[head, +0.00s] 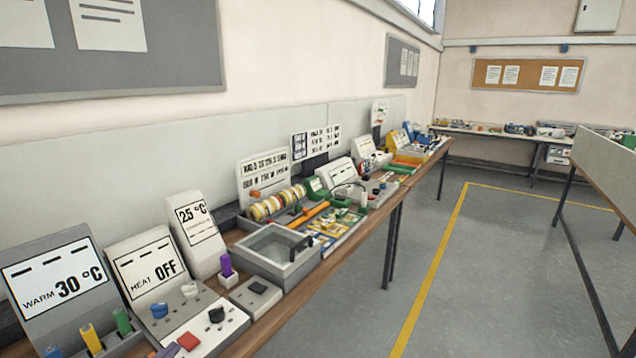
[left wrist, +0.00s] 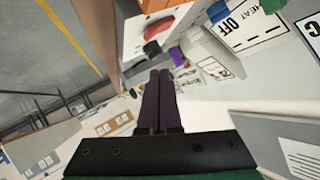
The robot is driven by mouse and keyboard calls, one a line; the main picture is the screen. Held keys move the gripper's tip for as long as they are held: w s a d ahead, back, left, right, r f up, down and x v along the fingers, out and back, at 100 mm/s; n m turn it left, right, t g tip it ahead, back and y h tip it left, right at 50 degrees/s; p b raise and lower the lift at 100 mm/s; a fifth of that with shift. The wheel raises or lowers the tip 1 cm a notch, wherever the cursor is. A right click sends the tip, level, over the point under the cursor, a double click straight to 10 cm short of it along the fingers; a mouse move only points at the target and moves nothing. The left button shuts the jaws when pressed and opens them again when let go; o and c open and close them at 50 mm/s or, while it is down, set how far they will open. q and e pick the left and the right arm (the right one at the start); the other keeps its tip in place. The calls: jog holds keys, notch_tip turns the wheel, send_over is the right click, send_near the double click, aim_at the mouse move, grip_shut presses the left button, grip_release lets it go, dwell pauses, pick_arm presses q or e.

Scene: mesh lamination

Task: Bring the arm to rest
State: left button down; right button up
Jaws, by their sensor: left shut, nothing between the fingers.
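My left gripper (left wrist: 160,74) shows in the left wrist view, with its two dark fingers pressed together and nothing between them. It is in free space, apart from the bench things behind it. The tilted wrist picture shows the white panel marked HEAT OFF (left wrist: 250,22) beyond the fingertips to the upper right. I cannot make out either gripper in the head view. My right gripper is in neither view.
A long wooden bench (head: 325,275) runs along the left wall. It carries a WARM 30 °C display (head: 55,290), a HEAT OFF panel (head: 150,272), a 25 °C display (head: 196,235) and a grey tray (head: 250,270). The floor (head: 480,290) to the right is clear.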

pick_arm(q)
jog(key=s+f+n+y, duration=0.1)
jog(key=s+f+n+g, duration=0.1)
jog(key=s+f, duration=0.1)
jog(key=shift+s+a+f+g+y, duration=0.1)
jog(key=shift+s+g+y, duration=0.2)
jog(key=shift+y, duration=0.1)
jog(key=s+d+f+n+g+h, duration=0.1)
jog(key=s+d+f+g, duration=0.25)
jog(key=s, duration=0.45)
jog(key=s+d+f+n+g+h, duration=0.1)
jog(key=s+d+f+g, duration=0.3)
jog(key=s, duration=0.3)
jog(key=s+f+g+b, duration=0.25)
jog(key=f+b, duration=0.35)
jog(key=f, duration=2.4)
jog(key=s+a+f+m+b, duration=0.1)
jog(key=s+f+b, duration=0.3)
jog(key=s+f, duration=1.2)
jog(key=shift+s+a+f+y, duration=0.3)
jog(key=shift+s+a+f, duration=0.1)
jog(key=shift+a+f, duration=0.25)
jog(key=shift+r, duration=0.1)
